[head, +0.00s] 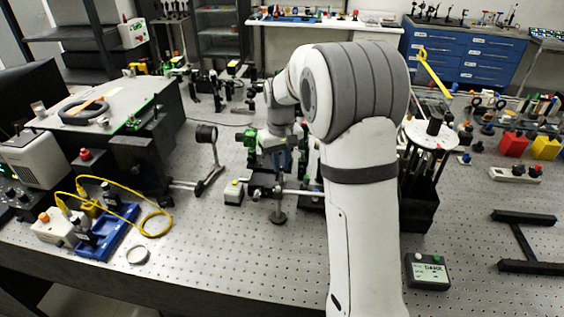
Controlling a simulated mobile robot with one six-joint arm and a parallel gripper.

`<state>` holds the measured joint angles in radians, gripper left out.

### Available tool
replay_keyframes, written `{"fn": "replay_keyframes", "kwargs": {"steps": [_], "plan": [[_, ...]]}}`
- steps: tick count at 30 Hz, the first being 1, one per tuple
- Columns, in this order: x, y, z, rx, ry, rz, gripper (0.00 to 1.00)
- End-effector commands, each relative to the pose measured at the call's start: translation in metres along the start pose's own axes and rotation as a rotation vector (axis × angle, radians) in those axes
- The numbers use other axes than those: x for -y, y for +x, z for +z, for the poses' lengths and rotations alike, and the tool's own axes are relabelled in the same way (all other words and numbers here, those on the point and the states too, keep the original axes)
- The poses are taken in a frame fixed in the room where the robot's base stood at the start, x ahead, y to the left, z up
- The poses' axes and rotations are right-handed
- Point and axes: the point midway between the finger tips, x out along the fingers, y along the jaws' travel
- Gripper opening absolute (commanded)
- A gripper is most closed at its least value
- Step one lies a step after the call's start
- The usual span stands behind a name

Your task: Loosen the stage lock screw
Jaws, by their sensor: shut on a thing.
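My arm reaches from the front of the bench to the optical stage (262,181) at its middle. My gripper (282,160) is at the end of the wrist, low over the stage, and only partly visible. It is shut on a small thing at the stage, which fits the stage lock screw. The screw itself is hidden by the wrist and too small to make out. Black and green mounts stand close around the gripper.
A lens on a rail arm (206,134) stands left of the stage. A rod tower with a white round top (432,134) stands close right of my arm. A dark box (427,271) lies front right.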

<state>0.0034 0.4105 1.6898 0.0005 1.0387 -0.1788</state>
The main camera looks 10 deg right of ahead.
Motion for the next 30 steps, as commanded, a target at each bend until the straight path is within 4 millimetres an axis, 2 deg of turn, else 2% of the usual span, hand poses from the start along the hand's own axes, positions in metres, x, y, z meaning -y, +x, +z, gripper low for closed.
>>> {"fn": "replay_keyframes", "kwargs": {"steps": [6, 15, 30], "plan": [[0.0008, 0.0038, 0.0037, 0.014, -0.173, -0.004, 0.00], [0.0005, 0.0040, 0.0040, 0.015, -0.332, -0.005, 0.00], [0.0001, 0.0043, 0.0043, 0.016, -0.393, -0.005, 0.00]]}}
